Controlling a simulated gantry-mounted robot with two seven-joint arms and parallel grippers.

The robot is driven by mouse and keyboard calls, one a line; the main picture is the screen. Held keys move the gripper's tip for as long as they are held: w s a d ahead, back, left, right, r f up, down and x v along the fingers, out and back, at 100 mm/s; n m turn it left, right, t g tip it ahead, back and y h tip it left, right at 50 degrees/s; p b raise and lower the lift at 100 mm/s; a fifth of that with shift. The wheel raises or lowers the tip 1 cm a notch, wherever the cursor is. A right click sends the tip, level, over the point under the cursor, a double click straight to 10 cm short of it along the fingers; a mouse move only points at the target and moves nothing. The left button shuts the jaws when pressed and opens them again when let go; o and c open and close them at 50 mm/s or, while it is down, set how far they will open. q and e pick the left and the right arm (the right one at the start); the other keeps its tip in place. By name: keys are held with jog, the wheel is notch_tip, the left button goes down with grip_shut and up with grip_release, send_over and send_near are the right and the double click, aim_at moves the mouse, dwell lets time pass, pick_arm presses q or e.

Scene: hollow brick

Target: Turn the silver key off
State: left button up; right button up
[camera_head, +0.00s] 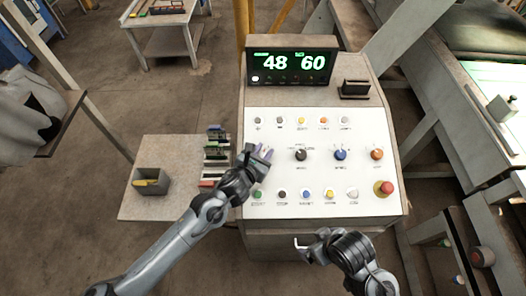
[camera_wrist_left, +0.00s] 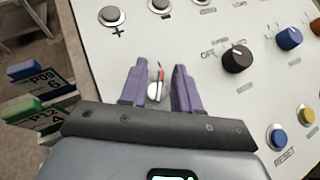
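The silver key (camera_wrist_left: 154,92) shows in the left wrist view as a small pale, rounded piece on the white panel (camera_head: 320,120), with a red and dark mark beside it. My left gripper (camera_head: 264,153) is over the left part of the panel in the head view and hides the key there. In the left wrist view its two purple fingers (camera_wrist_left: 158,75) are apart, one on each side of the key, with gaps visible. My right gripper (camera_head: 303,243) is at the panel's front edge, away from the key; its finger opening is not clear.
A black knob (camera_head: 301,155), a blue knob (camera_head: 340,155) and an orange knob (camera_head: 376,154) stand right of the key. Rows of buttons lie above and below. A red emergency button (camera_head: 383,188) is at lower right. A display (camera_head: 290,66) stands behind. Labelled blocks (camera_head: 215,152) sit left.

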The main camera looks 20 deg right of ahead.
pick_arm(q)
grip_shut()
jog(key=n+t+b, duration=0.1)
jog(key=n+y+b, duration=0.1)
jog(key=shift+d+f+n+t+y+b, duration=0.1)
jog(key=shift+f+n+t+y+b, duration=0.1)
jog(key=shift+n+t+y+b, duration=0.15)
jog(key=n+t+y+b, duration=0.2)
jog(key=n+y+b, duration=0.1)
jog(key=n, duration=0.1)
jog(key=shift+r, duration=0.1)
jog(key=n+y+b, duration=0.1)
jog(key=n+y, duration=0.2)
jog(key=shift+r+t, duration=0.15)
jog(key=shift+t, duration=0.2)
jog(key=n+y, duration=0.2)
jog(key=n, duration=0.1)
jog(key=shift+y, duration=0.35)
jog(key=shift+a+n+y, duration=0.2)
jog(key=shift+n+y, duration=0.1)
jog(key=shift+n, duration=0.05)
